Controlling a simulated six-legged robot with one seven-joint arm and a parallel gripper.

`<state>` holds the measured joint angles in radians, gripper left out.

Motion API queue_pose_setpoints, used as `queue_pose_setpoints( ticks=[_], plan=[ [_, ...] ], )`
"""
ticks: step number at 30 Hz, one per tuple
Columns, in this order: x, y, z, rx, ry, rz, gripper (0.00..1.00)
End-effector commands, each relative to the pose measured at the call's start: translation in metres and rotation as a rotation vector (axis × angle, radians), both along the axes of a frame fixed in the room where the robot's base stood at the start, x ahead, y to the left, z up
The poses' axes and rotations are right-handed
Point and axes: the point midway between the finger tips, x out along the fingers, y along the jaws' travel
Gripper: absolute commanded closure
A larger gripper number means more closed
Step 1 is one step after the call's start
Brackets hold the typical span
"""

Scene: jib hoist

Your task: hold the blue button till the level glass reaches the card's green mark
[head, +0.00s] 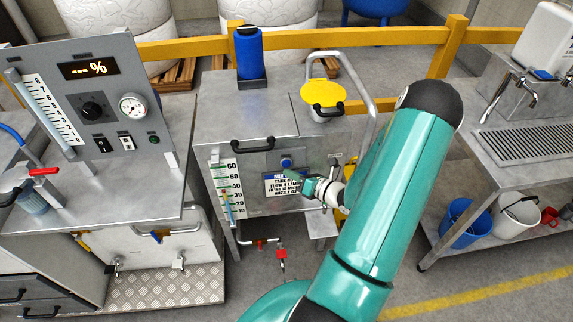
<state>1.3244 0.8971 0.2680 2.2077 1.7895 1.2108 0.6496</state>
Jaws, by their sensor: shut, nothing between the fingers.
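The blue button (286,162) sits on a small plate on the front of the grey metal tank cabinet (270,120). My gripper (293,175) is shut and empty, with its tip just below and right of the button. I cannot tell whether it touches the button. The level glass (228,209) is a narrow upright tube at the left of the cabinet front, beside a white scale card (224,182) numbered 10 to 60. The liquid level and the card's green mark are too small to make out. My gripper partly covers a printed label (283,186) under the button.
A yellow cap (323,93) and a blue bottle (249,52) are on the cabinet top. A panel with a gauge (132,107) and lit display stands left. A sink bench (520,150) with buckets (465,222) below stands right. A red-handled valve (281,254) hangs below the cabinet.

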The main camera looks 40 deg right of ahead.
Motion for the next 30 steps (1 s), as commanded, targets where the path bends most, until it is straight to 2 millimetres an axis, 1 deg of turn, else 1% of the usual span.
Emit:
queue_pose_setpoints(
  ticks=[12, 15, 30],
  plan=[
    [-0.032, 0.021, 0.0, 0.002, 0.002, 0.0, 1.0],
    [-0.036, 0.025, 0.0, 0.002, 0.001, -0.001, 1.0],
    [-0.037, 0.026, 0.0, 0.001, 0.0, 0.0, 1.0]
  ],
)
